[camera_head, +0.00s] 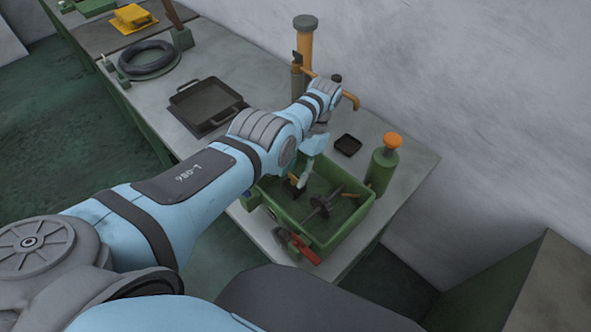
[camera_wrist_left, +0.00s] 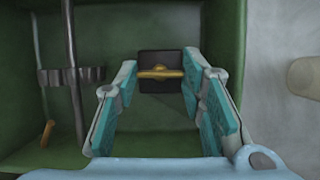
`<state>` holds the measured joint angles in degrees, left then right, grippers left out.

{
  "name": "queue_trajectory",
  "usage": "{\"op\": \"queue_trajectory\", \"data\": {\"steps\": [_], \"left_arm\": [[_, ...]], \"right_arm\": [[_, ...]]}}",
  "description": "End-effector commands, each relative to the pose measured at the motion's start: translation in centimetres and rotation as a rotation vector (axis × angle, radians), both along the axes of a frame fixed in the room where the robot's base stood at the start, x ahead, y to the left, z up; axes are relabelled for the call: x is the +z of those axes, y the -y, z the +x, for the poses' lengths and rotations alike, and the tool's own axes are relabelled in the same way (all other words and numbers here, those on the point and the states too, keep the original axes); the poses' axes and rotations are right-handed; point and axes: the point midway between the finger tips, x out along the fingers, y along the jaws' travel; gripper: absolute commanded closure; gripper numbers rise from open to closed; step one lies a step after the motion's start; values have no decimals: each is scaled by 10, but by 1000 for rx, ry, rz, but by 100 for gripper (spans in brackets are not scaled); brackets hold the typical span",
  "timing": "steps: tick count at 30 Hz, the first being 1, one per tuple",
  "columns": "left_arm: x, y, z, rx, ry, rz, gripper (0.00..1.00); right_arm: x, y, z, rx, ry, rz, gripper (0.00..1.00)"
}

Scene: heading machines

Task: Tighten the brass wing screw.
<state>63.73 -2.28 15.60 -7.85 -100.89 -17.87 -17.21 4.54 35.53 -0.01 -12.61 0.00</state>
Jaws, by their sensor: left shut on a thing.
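The brass wing screw (camera_wrist_left: 160,73) sits across the face of a dark square block (camera_wrist_left: 160,58) inside the green machine tray (camera_head: 340,229). My left gripper (camera_wrist_left: 161,75) is over it, with one fingertip at each end of the wings, shut on it. In the head view my left gripper (camera_head: 303,178) reaches down into the tray. The screw is mostly hidden there by the gripper. How far the screw is turned in cannot be told. My right gripper is not in view.
A shaft with a toothed wheel (camera_head: 320,205) lies in the tray beside my gripper. A red handle (camera_head: 303,248) is at the tray's front. A green bottle with an orange top (camera_head: 383,166) stands to the right. A black pan (camera_head: 207,104) and small dark dish (camera_head: 347,145) are on the bench.

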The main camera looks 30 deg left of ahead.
Motion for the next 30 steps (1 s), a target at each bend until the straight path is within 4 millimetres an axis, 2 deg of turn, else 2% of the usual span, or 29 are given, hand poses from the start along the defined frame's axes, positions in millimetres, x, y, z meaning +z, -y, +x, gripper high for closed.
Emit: {"op": "queue_trajectory", "data": {"steps": [9, 10, 13, 30], "left_arm": [[0, 0, 0, -1, 1, 0, 91], [0, 0, 0, -1, 1, 0, 59], [0, 0, 0, -1, 1, 0, 43], [0, -1, 0, 14, 1, 1, 43]], "right_arm": [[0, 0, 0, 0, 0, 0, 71], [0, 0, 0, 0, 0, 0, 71], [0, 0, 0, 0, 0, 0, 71], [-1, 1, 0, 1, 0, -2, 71]]}}
